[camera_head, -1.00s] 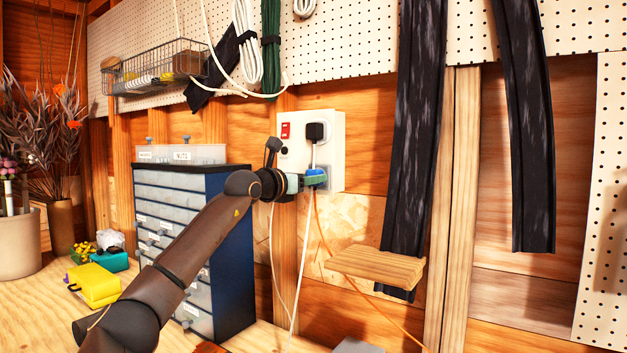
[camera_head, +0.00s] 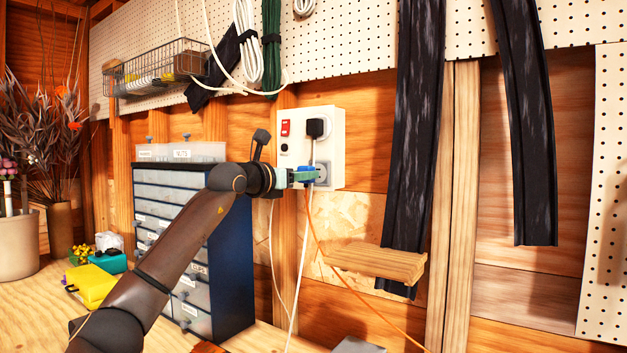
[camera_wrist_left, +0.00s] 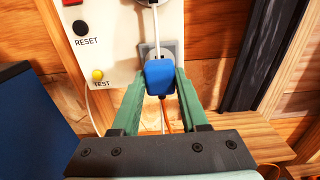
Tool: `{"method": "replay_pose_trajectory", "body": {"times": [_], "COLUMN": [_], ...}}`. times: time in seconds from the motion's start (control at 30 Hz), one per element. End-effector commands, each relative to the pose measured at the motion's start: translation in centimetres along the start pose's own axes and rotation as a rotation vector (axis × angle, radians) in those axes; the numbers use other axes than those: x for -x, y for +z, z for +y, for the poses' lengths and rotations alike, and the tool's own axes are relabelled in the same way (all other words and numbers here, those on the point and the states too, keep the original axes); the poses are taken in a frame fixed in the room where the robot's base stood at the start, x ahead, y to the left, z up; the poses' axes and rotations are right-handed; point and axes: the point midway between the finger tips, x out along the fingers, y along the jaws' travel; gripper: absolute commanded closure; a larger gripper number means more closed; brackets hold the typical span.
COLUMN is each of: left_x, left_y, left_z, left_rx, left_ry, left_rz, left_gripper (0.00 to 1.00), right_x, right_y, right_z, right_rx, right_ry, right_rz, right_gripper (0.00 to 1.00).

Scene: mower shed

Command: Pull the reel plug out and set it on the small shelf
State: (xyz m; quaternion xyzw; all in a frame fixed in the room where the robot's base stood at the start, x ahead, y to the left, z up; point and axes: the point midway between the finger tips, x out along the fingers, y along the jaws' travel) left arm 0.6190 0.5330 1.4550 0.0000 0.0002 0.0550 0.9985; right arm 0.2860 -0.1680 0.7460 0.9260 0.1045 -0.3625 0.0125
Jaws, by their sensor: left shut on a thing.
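The reel plug is blue, with an orange cord hanging from it; it shows in the wrist view (camera_wrist_left: 159,76) and, partly hidden by a finger, in the head view. My left gripper (camera_head: 308,176) is shut on it, with one green finger on each side (camera_wrist_left: 160,88). The grey socket (camera_head: 326,175) low on the white panel now shows its face just right of the plug, which appears to be out in front of it. The gap is small. The small wooden shelf (camera_head: 375,263) is bare, below and right of the plug. My right gripper is not in view.
A black plug (camera_head: 316,128) with a white cord sits in the upper socket of the white panel (camera_head: 334,122); that cord runs down close behind my fingers. A blue drawer cabinet (camera_head: 230,265) stands left. Dark strips (camera_head: 412,130) hang behind the shelf.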

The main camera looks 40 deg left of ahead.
Motion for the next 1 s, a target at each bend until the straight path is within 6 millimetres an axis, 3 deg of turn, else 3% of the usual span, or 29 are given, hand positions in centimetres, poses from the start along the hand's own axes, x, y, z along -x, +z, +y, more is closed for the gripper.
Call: {"method": "replay_pose_trajectory", "body": {"times": [0.6,1.0], "left_x": [2.4,2.5], "left_y": [-0.1,0.1], "left_z": [0.0,0.0], "left_rx": [0.000,0.000], "left_ry": [0.001,0.001], "left_rz": [-0.002,-0.002], "left_gripper": [1.00,1.00], "right_x": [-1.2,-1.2], "right_y": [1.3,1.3], "right_z": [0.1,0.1], "right_rx": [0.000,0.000], "right_ry": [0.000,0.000], "right_rz": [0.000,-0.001], "right_gripper": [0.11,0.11]}}
